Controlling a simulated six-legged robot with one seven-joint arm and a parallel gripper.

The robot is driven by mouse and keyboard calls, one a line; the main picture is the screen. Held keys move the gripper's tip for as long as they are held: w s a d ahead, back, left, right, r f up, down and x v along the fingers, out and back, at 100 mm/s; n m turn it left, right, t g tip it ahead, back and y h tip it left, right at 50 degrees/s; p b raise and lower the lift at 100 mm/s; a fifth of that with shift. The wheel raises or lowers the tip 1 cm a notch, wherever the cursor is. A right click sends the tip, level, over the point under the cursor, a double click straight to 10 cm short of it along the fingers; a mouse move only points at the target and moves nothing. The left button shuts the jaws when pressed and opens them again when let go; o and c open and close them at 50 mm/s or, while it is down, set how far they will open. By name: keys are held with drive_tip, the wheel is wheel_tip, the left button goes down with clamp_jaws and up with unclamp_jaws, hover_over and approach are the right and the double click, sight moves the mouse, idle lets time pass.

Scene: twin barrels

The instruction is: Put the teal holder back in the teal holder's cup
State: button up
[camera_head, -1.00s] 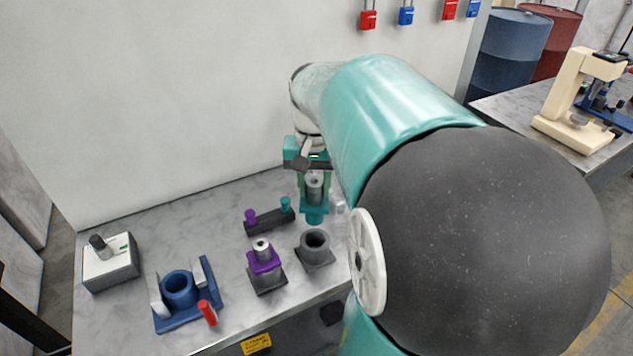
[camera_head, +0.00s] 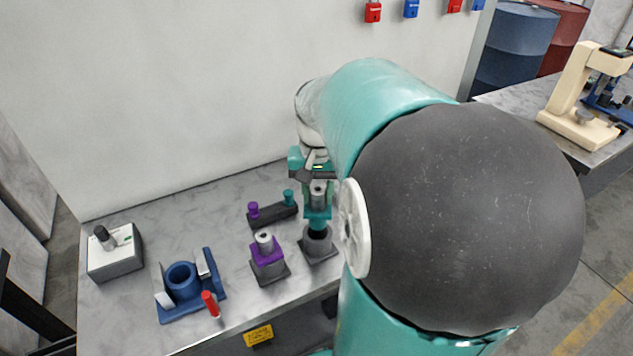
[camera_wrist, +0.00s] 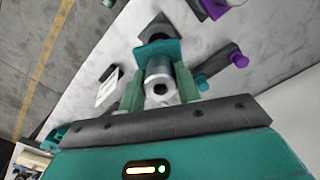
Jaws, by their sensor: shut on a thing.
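My gripper (camera_head: 318,203) is shut on the teal holder (camera_head: 318,224), which carries a silver cylinder (camera_head: 318,190). The holder is upright right above the dark grey cup (camera_head: 319,248), its lower end at the cup's mouth. I cannot tell how far it reaches inside. In the wrist view, my gripper's two fingers (camera_wrist: 159,90) stand on either side of the silver cylinder (camera_wrist: 160,78). The teal holder's flange (camera_wrist: 150,52) shows beyond it, with the cup (camera_wrist: 156,29) behind, partly hidden.
A purple holder (camera_head: 267,252) with its own silver cylinder stands in a cup just left. A dark bar (camera_head: 273,216) with purple and teal knobs lies behind. A blue fixture (camera_head: 184,285) and a grey box (camera_head: 115,256) stand further left. The wall is close behind.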

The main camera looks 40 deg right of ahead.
sight(318, 216)
drive_tip(key=shift+f, duration=0.85)
drive_tip(key=shift+f, duration=3.05)
idle(0.7)
drive_tip(key=o, duration=1.2)
drive_tip(key=shift+o, duration=0.2)
drive_tip(key=shift+r, duration=0.1)
wheel_tip(318, 216, up, 14)
drive_tip(key=shift+f, duration=0.15)
